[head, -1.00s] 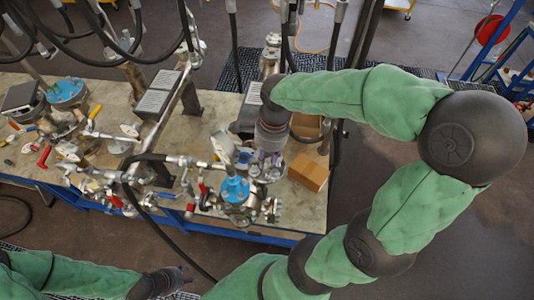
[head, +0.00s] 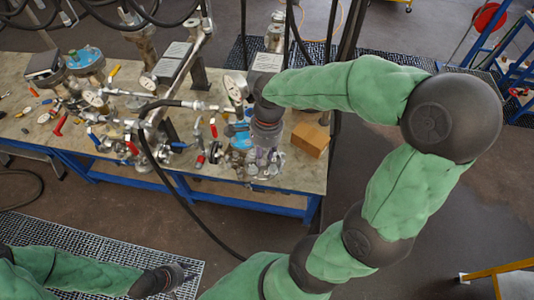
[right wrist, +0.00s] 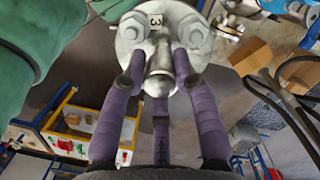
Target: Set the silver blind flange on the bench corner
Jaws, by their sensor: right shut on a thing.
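The silver blind flange (right wrist: 163,22) is a round metal plate with large bolts, a small tag reading 3 and a central knob. My right gripper (right wrist: 160,72) has its purple fingers shut around that knob in the right wrist view. In the head view my right gripper (head: 266,155) is over the front right part of the bench, and the flange below it is hard to make out among the fittings. The bench corner (head: 316,186) at front right is bare. My left gripper (head: 182,280) is low, away from the bench; its fingers are too small to judge.
A cardboard-brown block (head: 310,139) sits on the bench near the right edge. A blue-topped vessel (head: 240,138) stands just left of my right gripper. Valves, gauges and hoses crowd the bench further left. A black hose (head: 175,200) hangs over the front edge.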

